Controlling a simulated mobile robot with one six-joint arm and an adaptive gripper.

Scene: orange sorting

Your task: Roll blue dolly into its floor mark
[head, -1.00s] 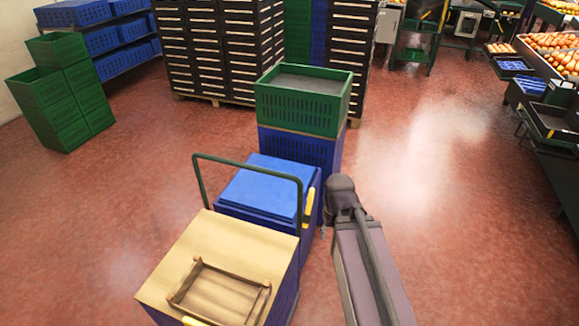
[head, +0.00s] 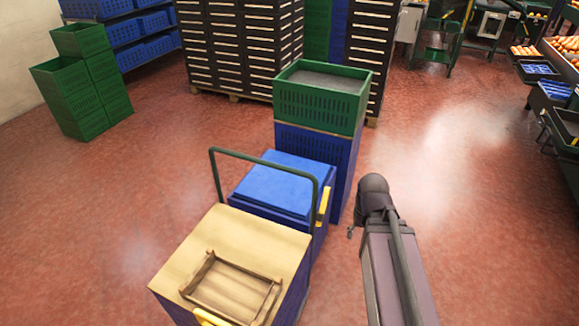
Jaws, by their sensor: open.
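A blue box with a flat blue lid (head: 275,190) stands in the middle of the head view, under a dark green hoop handle (head: 265,160). It looks like the blue dolly, but no wheels show. A yellow piece (head: 323,206) sits at its right side. A wood-topped blue box (head: 225,240) stands close in front of it. My arm reaches in from the bottom right, to the right of these boxes. My gripper (head: 352,232) shows only as a small dark part beside the arm's end, apart from the handle; it appears empty. No floor mark is visible.
A green crate (head: 320,100) on a blue crate (head: 345,165) stands just beyond the blue-lidded box. Dark drawer stacks (head: 245,50) are behind. Green crates (head: 80,90) stand at left, and produce racks (head: 555,90) at right. Red floor is open on both sides.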

